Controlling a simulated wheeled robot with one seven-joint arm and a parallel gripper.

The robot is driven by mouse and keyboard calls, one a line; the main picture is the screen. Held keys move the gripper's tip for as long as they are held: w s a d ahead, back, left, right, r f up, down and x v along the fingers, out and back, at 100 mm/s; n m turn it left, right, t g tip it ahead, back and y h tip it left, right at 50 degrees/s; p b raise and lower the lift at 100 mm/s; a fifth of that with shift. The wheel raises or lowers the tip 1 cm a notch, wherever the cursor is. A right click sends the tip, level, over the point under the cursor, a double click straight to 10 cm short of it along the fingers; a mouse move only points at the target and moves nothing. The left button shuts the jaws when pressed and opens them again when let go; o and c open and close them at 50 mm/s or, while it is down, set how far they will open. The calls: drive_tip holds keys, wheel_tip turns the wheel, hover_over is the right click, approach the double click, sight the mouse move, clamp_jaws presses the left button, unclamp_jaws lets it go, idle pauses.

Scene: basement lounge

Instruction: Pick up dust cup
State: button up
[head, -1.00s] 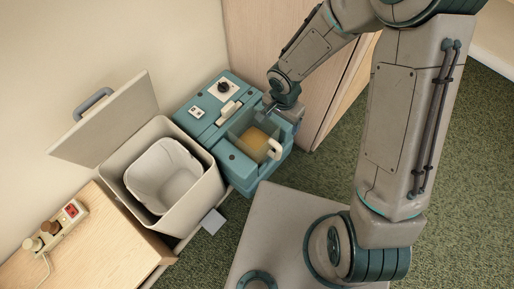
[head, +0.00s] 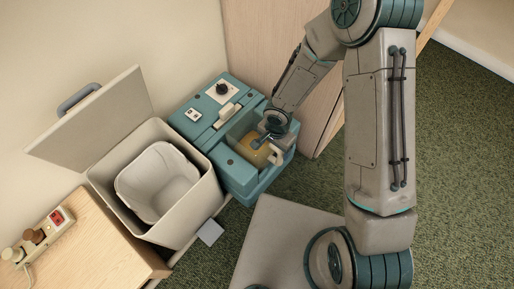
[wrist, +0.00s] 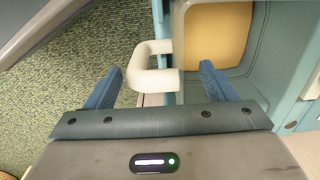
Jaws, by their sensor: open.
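The dust cup (head: 256,156) is a see-through box with tan-yellow contents and a cream handle (head: 277,156). It sits in the front bay of a teal machine (head: 207,117). In the wrist view the cup (wrist: 216,34) is at the top centre, with its handle (wrist: 143,82) projecting to the left. My gripper (wrist: 161,68) is open, one blue finger on each side of the handle in the picture. Whether the fingers touch it I cannot tell. In the head view my gripper (head: 270,138) is over the cup and hides part of it.
A cream bin (head: 190,222) with a white liner (head: 160,185) stands left of the machine, its lid (head: 90,125) up. A wooden cabinet (head: 95,255) with a power strip (head: 40,237) is at lower left. A wood panel (head: 295,60) stands behind the machine. Green carpet is open at right.

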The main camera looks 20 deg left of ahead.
sight(274, 159)
wheel_tip(274, 159, down, 4)
drive_tip(key=shift+w+d+r+b, duration=0.15)
drive_tip(key=shift+r+b, duration=0.1)
drive_tip(key=shift+b, duration=0.3)
drive_tip(key=shift+c, duration=0.4)
drive_tip(key=c, duration=0.8)
drive_tip(key=shift+r, duration=0.1)
drive_tip(key=shift+r, duration=0.1)
